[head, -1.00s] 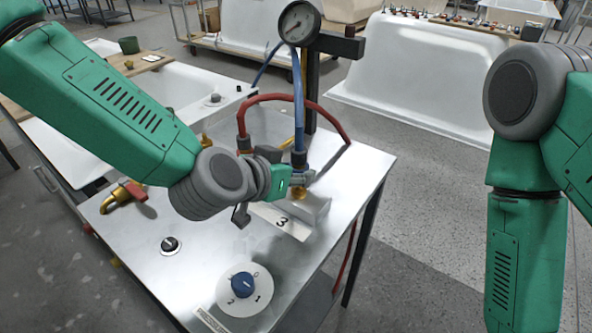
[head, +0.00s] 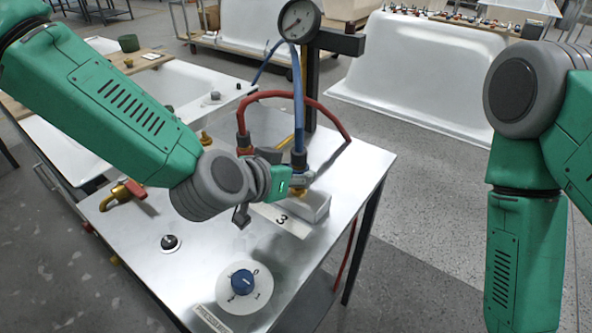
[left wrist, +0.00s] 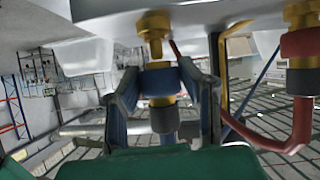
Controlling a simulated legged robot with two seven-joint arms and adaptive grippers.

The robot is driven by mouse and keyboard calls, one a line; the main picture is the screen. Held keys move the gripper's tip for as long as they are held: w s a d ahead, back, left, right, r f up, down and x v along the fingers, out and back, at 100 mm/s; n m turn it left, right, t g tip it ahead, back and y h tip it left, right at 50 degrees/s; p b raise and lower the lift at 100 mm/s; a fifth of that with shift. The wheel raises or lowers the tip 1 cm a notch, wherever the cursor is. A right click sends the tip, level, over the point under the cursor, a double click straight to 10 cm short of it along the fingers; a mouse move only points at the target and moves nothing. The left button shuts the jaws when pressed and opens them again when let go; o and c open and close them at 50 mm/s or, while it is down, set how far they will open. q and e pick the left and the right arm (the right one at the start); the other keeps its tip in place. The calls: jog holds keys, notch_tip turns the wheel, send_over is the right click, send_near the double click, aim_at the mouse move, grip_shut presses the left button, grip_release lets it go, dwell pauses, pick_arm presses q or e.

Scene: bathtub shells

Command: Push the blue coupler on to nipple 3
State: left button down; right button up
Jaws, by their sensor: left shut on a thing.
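The blue coupler (left wrist: 158,82) sits between the two fingers of my left gripper (left wrist: 163,95) in the left wrist view, which looks upside down. My left gripper is shut on it. In the head view this gripper (head: 298,178) hides most of the coupler, at the lower end of the blue hose (head: 298,100). A brass nipple (left wrist: 154,28) is in line with the coupler in the wrist view; it also shows under the gripper (head: 299,193), behind the "3" label (head: 282,219). I cannot tell how far the coupler is seated. My right gripper is out of view.
A red coupler (head: 244,146) with a red hose (head: 290,95) stands left of the gripper. A gauge (head: 299,21) on a post is behind. A blue knob (head: 242,284) and a black knob (head: 170,243) are on the metal bench (head: 205,275), whose front is mostly clear.

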pick_arm(q)
jog(key=shift+f+b, duration=0.55)
jog(key=shift+f, duration=0.5)
jog(key=c, duration=1)
grip_release()
jog(key=v, duration=1.2)
